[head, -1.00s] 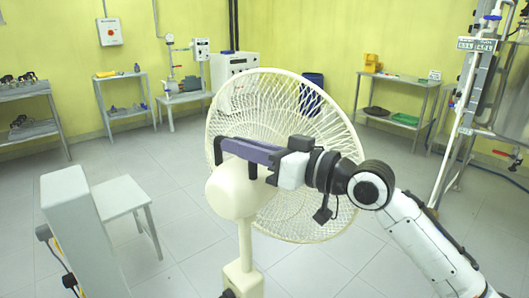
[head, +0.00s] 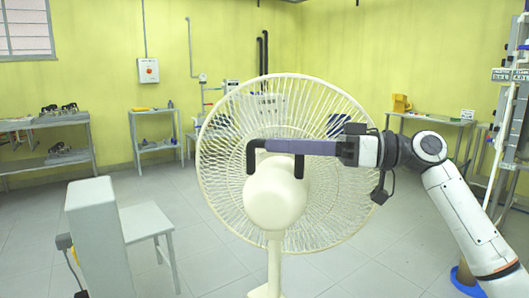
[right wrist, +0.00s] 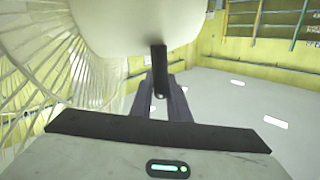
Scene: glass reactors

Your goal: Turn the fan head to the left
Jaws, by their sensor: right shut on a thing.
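The cream standing fan shows from behind in the middle of the head view, with its round motor housing (head: 275,197) in front of the wire grille (head: 222,190). The grille faces almost straight away from me. A black handle (head: 251,158) rises from the top of the housing. My right gripper (head: 268,147) reaches in from the right, its purple fingers level over the housing and shut on the handle. In the right wrist view the fingers close around the black handle (right wrist: 158,68) under the pale housing (right wrist: 135,22). My left gripper is not in view.
A grey box-like post (head: 95,235) and a small grey table (head: 145,222) stand at the left. Shelves with equipment (head: 48,148) line the far left wall. A bench (head: 435,118) stands at the back right. Open tiled floor lies around the fan.

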